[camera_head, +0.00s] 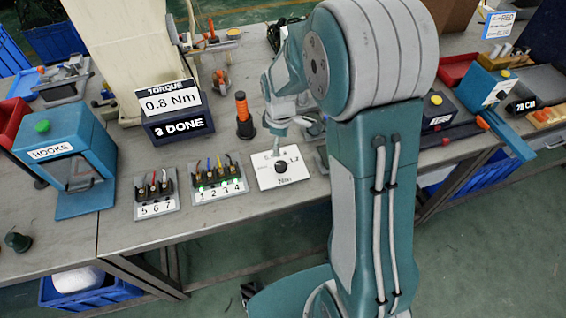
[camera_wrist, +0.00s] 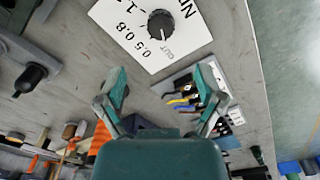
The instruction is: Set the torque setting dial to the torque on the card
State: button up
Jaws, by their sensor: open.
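The torque setting dial (camera_head: 282,167) is a round black knob on a white plate (camera_head: 265,179) lying on the bench. In the wrist view the dial (camera_wrist: 160,24) is at the top, with 0.5, 0.8 and further marks printed around it. Its pointer is too small to read surely. The torque card (camera_head: 170,98) reads 0.8 Nm and stands on a dark box marked 3 DONE. My gripper (camera_wrist: 161,84) is open and empty, its fingers spread apart. The dial lies beyond the fingertips, not between them. In the head view my arm partly hides the gripper.
Numbered terminal blocks 1 to 4 (camera_head: 218,184) and 5 to 7 (camera_head: 156,196) stand left of the dial plate. An orange and black driver (camera_head: 243,115) stands upright behind them. A blue HOOKS box (camera_head: 75,150) is at left. Bare bench lies in front of the plate.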

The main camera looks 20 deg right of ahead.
aim_at(280, 164)
notch_tip(280, 164, down, 10)
jog(key=shift+r, duration=0.1)
jog(key=shift+a, duration=0.1)
jog(key=c, duration=1.1)
